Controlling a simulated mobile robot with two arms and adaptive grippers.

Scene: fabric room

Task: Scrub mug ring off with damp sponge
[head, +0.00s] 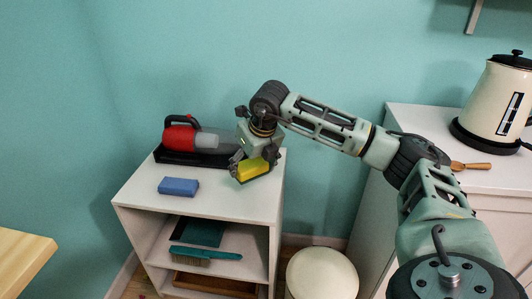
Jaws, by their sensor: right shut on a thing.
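My right gripper (251,161) is shut on a yellow sponge (254,169). It holds the sponge over the right part of a white shelf unit's top (220,201). I cannot tell whether the sponge touches the surface. A blue sponge-like block (179,186) lies on the same top, to the left and apart from the gripper. No mug ring can be made out; the gripper and sponge hide part of the top. My left gripper is not in view.
A red and grey handheld vacuum (183,137) in a dark tray stands at the back of the top, close left of the gripper. Lower shelves hold a teal brush (205,253). A kettle (497,100) stands on the right cabinet. A round cream lid (321,275) is below.

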